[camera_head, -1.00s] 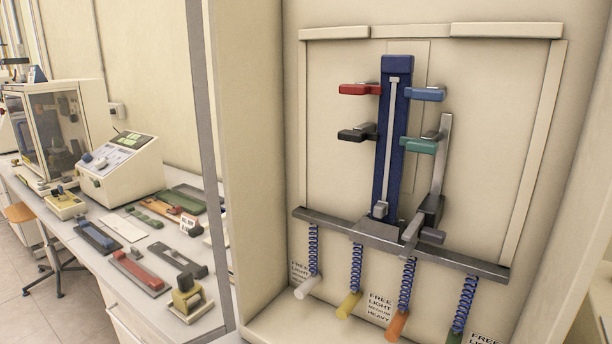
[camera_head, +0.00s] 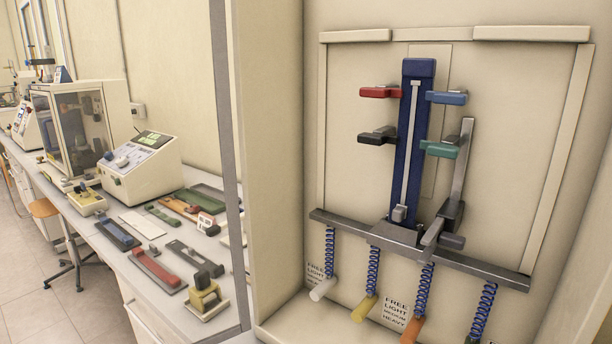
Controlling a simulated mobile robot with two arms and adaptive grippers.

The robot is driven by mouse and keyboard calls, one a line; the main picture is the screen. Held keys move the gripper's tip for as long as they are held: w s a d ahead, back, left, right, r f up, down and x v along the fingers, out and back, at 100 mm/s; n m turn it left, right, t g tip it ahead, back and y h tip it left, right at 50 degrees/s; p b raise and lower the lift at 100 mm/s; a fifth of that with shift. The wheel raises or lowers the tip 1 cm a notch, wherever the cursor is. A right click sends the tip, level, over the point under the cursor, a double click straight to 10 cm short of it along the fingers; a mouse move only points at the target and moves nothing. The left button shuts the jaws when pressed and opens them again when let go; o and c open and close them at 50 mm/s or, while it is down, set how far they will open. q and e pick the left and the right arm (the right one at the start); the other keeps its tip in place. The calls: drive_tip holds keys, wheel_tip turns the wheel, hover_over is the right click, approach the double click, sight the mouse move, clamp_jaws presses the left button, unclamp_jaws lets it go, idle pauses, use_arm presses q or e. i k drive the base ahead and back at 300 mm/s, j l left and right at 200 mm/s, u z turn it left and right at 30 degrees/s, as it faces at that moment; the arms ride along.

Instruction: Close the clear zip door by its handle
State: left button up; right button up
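I cannot make out for certain a clear zip door or its handle. A cabinet with clear panels (camera_head: 86,128) stands on the bench at the left; whether a panel of it is a door, open or shut, I cannot tell. On the right, a dark blue upright (camera_head: 412,150) with a grey slide stands against a cream panel. Red (camera_head: 380,92), black (camera_head: 377,136), blue (camera_head: 447,97) and green (camera_head: 440,149) handle-like blocks stick out beside it. Neither of my grippers is in view.
A console with a small screen (camera_head: 140,170) sits on the bench, with several flat coloured pieces in front of it. A grey post (camera_head: 224,90) divides the bench from the panel. A grey bar (camera_head: 340,221) carries blue springs. A stool (camera_head: 45,208) stands at the left.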

sight(217, 8)
drive_tip(key=j+z, duration=0.15)
drive_tip(key=j, duration=0.35)
drive_tip(key=k+j+z, duration=0.15)
drive_tip(key=j, duration=0.3)
drive_tip(key=k+j+z, duration=0.15)
drive_tip(key=j, duration=0.3)
drive_tip(key=j+z, duration=0.25)
drive_tip(key=j, duration=0.2)
drive_tip(key=k+j+z, duration=0.1)
drive_tip(key=j+z, duration=0.15)
drive_tip(key=j, duration=0.2)
drive_tip(key=k+j+z, duration=0.1)
drive_tip(key=j+z, duration=0.15)
drive_tip(key=j, duration=0.2)
drive_tip(key=k+j+z, duration=0.15)
drive_tip(key=j+z, duration=0.15)
drive_tip(key=k+j+z, duration=0.25)
drive_tip(key=j, duration=0.2)
drive_tip(key=i+j+z, duration=0.2)
drive_tip(key=j, duration=0.3)
drive_tip(key=j+z, duration=0.2)
drive_tip(key=j, duration=0.35)
